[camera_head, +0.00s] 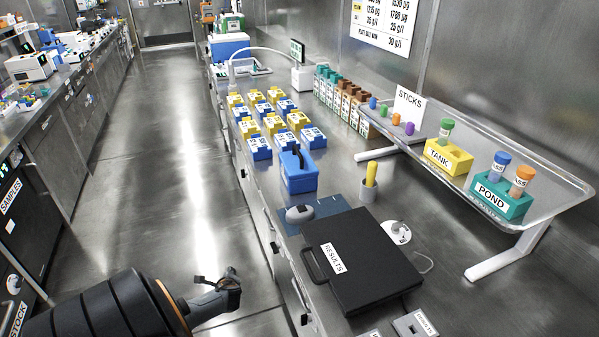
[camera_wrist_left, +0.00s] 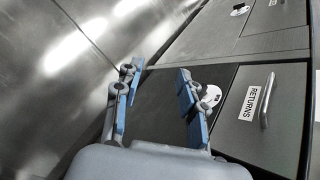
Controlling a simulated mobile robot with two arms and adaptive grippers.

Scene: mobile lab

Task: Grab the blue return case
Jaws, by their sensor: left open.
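A blue case (camera_head: 299,172) with a dark handle on top stands on the right-hand counter, behind the mouse and blue pad. I see no label on it that says return. My left gripper (camera_head: 230,283) is low over the aisle floor, left of the counter and well away from the case. In the left wrist view it (camera_wrist_left: 160,72) is open, its two blue-padded fingers apart with nothing between them. That view shows a drawer front with a RETURNS label (camera_wrist_left: 249,102) and a metal handle. My right gripper is not in view.
A black RESULTS case (camera_head: 360,262) lies in front of the blue case. Several blue and yellow boxes (camera_head: 271,122) stand behind it. A tray stand (camera_head: 545,165) holds TANK and POND racks to the right. A blue cooler (camera_head: 229,48) is far back. The aisle floor (camera_head: 180,180) is clear.

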